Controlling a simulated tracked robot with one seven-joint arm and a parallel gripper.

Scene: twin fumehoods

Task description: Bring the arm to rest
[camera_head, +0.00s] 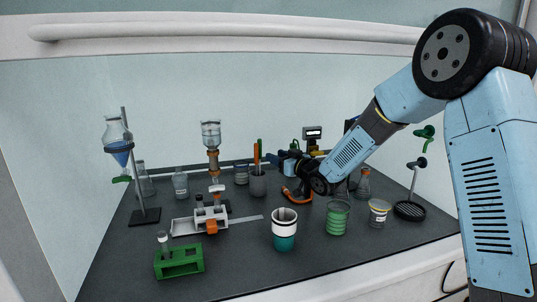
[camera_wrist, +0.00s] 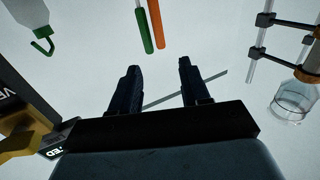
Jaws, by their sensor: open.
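My arm reaches in from the right of the head view, bent at a large black joint, over the dark bench (camera_head: 345,258). My gripper (camera_head: 272,158) points left above the back middle of the bench. It is close to the grey cup (camera_head: 258,184) with green and orange handled tools; I cannot tell how far apart they are in depth. In the wrist view my gripper (camera_wrist: 159,68) has its two dark fingers spread, with nothing held between them. My forearm hides part of the back right of the bench.
A separating funnel (camera_head: 119,150) on a stand is at the left. A green rack (camera_head: 179,262), a white-and-teal cup (camera_head: 284,230), a green beaker (camera_head: 338,217) and a yellow-rimmed cup (camera_head: 378,212) stand in front.

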